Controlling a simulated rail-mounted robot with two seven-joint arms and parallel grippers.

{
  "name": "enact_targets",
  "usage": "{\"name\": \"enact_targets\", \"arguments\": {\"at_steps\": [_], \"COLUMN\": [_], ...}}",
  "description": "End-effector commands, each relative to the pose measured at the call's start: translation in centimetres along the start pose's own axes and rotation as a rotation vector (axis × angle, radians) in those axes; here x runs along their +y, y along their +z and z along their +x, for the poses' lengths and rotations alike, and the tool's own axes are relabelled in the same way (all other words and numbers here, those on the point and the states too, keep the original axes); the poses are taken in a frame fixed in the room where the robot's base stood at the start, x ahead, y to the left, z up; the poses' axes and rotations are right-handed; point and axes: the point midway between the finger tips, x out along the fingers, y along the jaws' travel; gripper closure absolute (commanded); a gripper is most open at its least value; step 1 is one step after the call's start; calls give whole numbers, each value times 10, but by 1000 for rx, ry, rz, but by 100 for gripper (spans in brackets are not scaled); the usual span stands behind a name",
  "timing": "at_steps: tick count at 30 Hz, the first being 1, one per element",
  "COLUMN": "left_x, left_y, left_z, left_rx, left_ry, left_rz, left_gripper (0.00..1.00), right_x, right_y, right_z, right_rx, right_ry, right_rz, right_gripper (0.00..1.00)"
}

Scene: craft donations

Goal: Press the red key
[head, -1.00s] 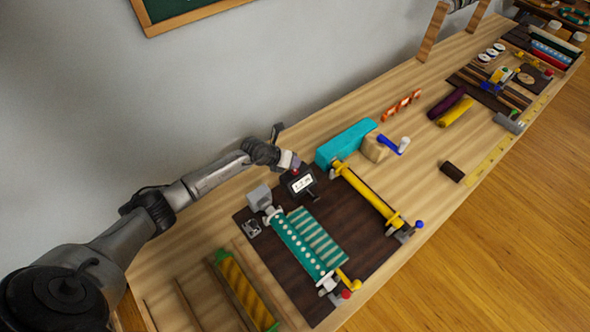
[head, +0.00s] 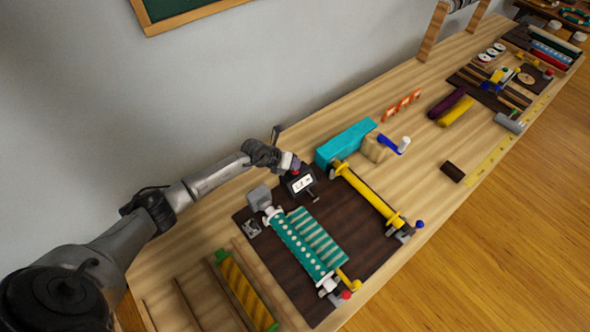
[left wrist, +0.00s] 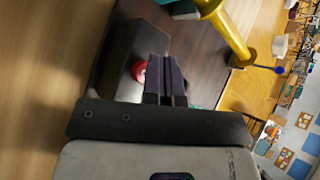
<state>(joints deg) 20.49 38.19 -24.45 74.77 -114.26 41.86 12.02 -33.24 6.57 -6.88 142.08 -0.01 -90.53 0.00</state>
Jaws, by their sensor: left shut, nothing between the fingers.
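The red key (head: 295,171) is a small red button on top of a dark box with a white display (head: 302,184), at the back of a dark brown board. My left gripper (head: 294,165) is shut and empty, its fingertips right at the key in the head view. In the left wrist view the red key (left wrist: 139,70) shows just left of the closed dark fingertips (left wrist: 165,70), which partly cover it. I cannot tell whether they touch it. My right gripper is not in view.
On the brown board (head: 330,310) are a teal roller (head: 301,247) and a yellow roller (head: 368,196). A teal block (head: 346,142) stands right of the display box, and a grey block (head: 259,197) left of it. The wall is close behind the gripper.

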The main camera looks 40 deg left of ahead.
Motion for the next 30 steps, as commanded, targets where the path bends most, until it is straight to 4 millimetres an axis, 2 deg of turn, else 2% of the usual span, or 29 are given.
{"name": "enact_targets", "arguments": {"at_steps": [30], "left_x": [5], "left_y": [-5], "left_z": [7], "left_rx": [1], "left_ry": [0], "left_rz": [0], "left_gripper": [100], "right_x": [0], "right_y": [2], "right_z": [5], "right_rx": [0], "right_ry": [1], "right_rz": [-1], "right_gripper": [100]}}
